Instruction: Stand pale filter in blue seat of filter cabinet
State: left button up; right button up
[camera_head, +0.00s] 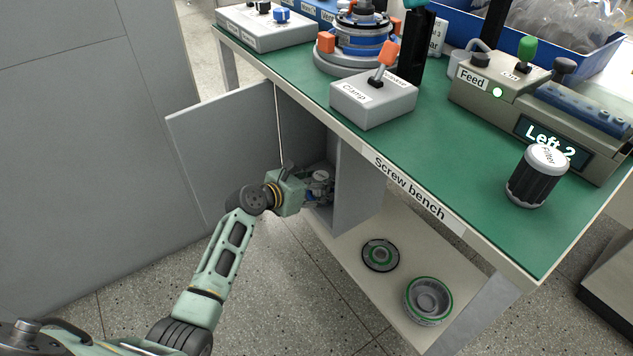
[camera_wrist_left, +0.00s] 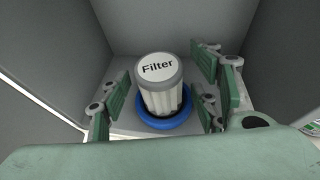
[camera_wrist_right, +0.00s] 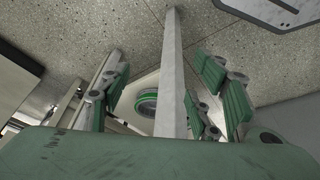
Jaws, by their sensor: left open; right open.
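In the left wrist view a pale filter (camera_wrist_left: 161,98) with a grey-rimmed cap marked "Filter" stands upright, or nearly so, in the blue ring seat (camera_wrist_left: 184,121) on the floor of the filter cabinet (camera_wrist_left: 128,68). My left gripper (camera_wrist_left: 162,102) is open, with fingers on both sides of the filter and gaps to it. In the head view my left gripper (camera_head: 318,188) reaches into the open grey cabinet (camera_head: 358,175) under the bench, and the filter there is mostly hidden. My right gripper (camera_wrist_right: 165,100) is open and empty in its own wrist view, beside a bench leg.
A dark filter (camera_head: 536,178) with a white cap stands on the green bench (camera_head: 450,165). The cabinet door (camera_head: 225,150) stands open at left. Two round parts (camera_head: 380,255) (camera_head: 428,299) lie on the lower shelf (camera_head: 345,265). A clamp box (camera_head: 373,100) sits near the bench edge.

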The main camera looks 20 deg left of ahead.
pick_arm(q)
jog(key=shift+r, duration=0.2)
jog(key=p+v, duration=0.4)
jog(key=v, duration=0.8)
jog(key=s+d+f+m+g+y, duration=0.1)
jog(key=s+d+f+m+g, duration=0.2)
jog(key=s+f+m, duration=0.5)
jog(key=s+d+f+m+g+y, duration=0.1)
jog(key=s+d+f+m+g, duration=0.15)
jog(key=s+f+m, duration=0.55)
jog(key=s+f+m+g+y, duration=0.2)
jog(key=s+m+g+y, duration=0.1)
jog(key=s+m, duration=1.1)
jog(key=m, duration=0.2)
jog(key=shift+s+a+m+y, duration=0.15)
jog(key=shift+a+m+y, duration=0.1)
jog(key=shift+m+y, duration=0.15)
pick_arm(e)
jog(key=s+x, duration=0.1)
jog(key=x, duration=0.7)
jog(key=shift+f+g, duration=0.3)
pick_arm(q)
jog(key=shift+f+g+p, duration=0.25)
jog(key=shift+p, duration=0.05)
pick_arm(e)
jog(key=shift+a+f, duration=0.1)
jog(key=shift+f, duration=0.05)
